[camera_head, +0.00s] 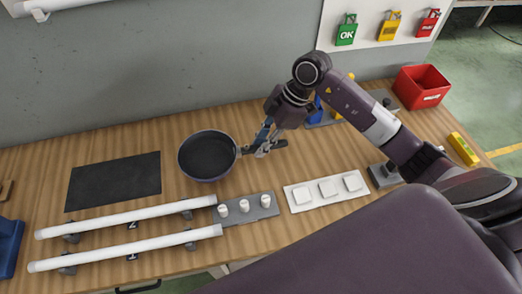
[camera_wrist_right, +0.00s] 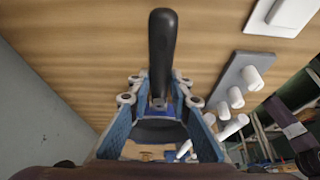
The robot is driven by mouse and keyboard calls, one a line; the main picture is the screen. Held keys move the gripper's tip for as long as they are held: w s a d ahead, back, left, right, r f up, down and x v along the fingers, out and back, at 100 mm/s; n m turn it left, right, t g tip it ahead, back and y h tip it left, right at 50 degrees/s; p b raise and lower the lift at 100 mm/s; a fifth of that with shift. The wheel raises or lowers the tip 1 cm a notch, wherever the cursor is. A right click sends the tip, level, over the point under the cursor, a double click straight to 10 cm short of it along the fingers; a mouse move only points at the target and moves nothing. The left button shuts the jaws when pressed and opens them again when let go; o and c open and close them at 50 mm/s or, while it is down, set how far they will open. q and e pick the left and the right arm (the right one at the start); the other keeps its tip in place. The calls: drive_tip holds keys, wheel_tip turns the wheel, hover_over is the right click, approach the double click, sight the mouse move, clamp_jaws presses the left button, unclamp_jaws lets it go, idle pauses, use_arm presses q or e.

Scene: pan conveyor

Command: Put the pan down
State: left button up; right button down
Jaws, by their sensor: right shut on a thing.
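The dark frying pan (camera_head: 207,157) is upright over the wooden table, right of a flat black mat (camera_head: 114,181). I cannot tell whether its base touches the wood. My right gripper (camera_head: 264,148) is shut on the pan's handle, close to the bowl. In the right wrist view the black handle (camera_wrist_right: 162,50) points up between the blue fingers of my right gripper (camera_wrist_right: 160,108). The bowl is mostly hidden there. My left gripper is not in view.
Two white tubes (camera_head: 125,216) lie on holders in front. A grey block with white pegs (camera_head: 246,208) and a white plate with square pads (camera_head: 327,191) stand nearer the front. A red bin (camera_head: 422,86) is at the back right. The black mat is bare.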

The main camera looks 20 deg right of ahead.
sight(261, 159)
drive_tip(key=shift+f, duration=1.9)
drive_tip(key=c, duration=1.8)
unclamp_jaws()
drive_tip(key=shift+o, duration=0.2)
